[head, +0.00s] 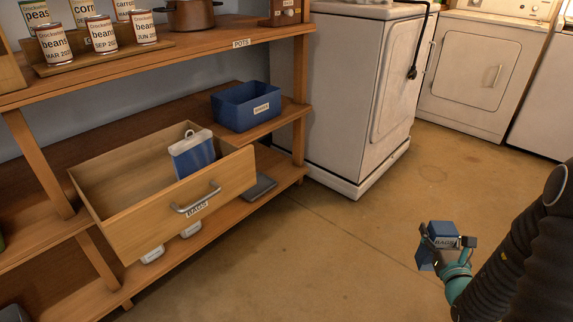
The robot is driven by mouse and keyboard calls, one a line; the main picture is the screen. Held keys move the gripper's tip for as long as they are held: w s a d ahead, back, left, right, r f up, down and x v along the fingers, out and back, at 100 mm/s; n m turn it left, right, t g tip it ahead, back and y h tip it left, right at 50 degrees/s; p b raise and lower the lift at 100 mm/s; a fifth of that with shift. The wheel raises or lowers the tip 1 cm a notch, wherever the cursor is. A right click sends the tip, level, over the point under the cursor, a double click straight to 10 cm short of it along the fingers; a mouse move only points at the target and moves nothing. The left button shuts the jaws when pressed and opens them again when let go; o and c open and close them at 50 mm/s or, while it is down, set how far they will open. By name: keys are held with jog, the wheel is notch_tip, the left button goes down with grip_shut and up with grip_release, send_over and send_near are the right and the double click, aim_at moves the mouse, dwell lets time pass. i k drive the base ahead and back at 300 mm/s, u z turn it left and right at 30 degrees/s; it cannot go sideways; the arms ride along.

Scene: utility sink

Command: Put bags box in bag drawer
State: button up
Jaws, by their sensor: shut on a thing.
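My gripper (449,242) is at the lower right, shut on a small blue box (429,258) with a dark top and a label that seems to read "BAGS". It holds the box above the open floor, well to the right of the shelf. The wooden bag drawer (132,228), labelled "BAGS" under its metal handle (197,200), is pulled out from the lower part of the shelf at the left. A blue and white packet (192,154) stands in the drawer at its right end. The drawer's left part looks empty.
A blue bin (246,107) sits on the shelf right of the drawer. Cans (102,36) stand on the upper shelf (215,50). White appliances (340,95) stand behind. The floor (310,255) between drawer and gripper is clear.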

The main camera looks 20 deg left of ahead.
aim_at(153, 180)
jog(key=z, duration=0.7)
jog(key=i, duration=1.75)
jog(key=u, duration=2.8)
